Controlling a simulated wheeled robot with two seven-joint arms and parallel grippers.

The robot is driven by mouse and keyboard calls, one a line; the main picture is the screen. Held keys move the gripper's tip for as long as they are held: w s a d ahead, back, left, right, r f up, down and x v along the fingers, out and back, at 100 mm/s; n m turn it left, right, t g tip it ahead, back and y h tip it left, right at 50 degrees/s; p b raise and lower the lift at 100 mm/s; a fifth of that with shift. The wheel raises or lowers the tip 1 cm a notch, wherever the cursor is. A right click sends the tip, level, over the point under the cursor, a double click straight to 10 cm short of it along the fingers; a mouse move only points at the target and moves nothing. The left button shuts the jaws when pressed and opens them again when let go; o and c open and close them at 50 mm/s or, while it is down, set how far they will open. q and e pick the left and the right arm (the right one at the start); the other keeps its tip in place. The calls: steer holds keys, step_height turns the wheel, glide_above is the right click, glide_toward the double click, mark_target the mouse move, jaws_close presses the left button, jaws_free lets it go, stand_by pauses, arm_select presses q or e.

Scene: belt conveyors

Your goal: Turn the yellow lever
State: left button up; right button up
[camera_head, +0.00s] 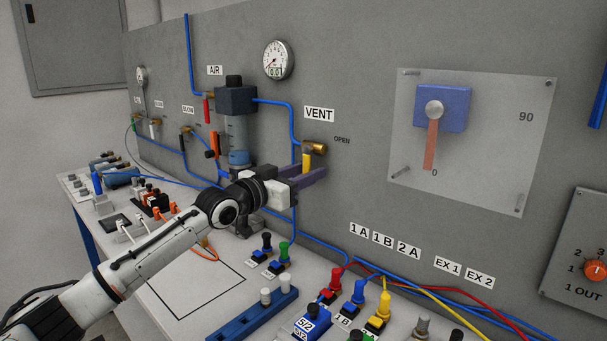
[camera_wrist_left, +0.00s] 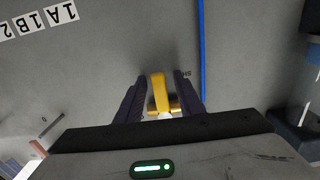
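The yellow lever (camera_head: 307,161) hangs down from a brass valve (camera_head: 315,148) on the grey wall panel, below the VENT label (camera_head: 319,114) and beside the word OPEN. My left gripper (camera_head: 316,178) is at the lever, with its dark fingers pointing toward the panel. In the left wrist view the yellow lever (camera_wrist_left: 159,92) stands between the two spread fingers of my left gripper (camera_wrist_left: 163,100), with a visible gap on each side. The lower end of the lever is partly hidden by the gripper in the head view. My right gripper is not in view.
Blue air tubing (camera_head: 291,115) runs down the panel close to the valve. A filter unit (camera_head: 236,100) juts out left of it. A clear plate with a red pointer (camera_head: 432,140) is at the right. Colored valves and plugs (camera_head: 360,292) crowd the bench below.

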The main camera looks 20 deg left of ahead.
arm_select(q)
steer(key=b+v, duration=0.1)
steer(key=v, duration=0.9)
steer(key=shift+b, duration=0.4)
steer(key=shift+s+a, duration=0.1)
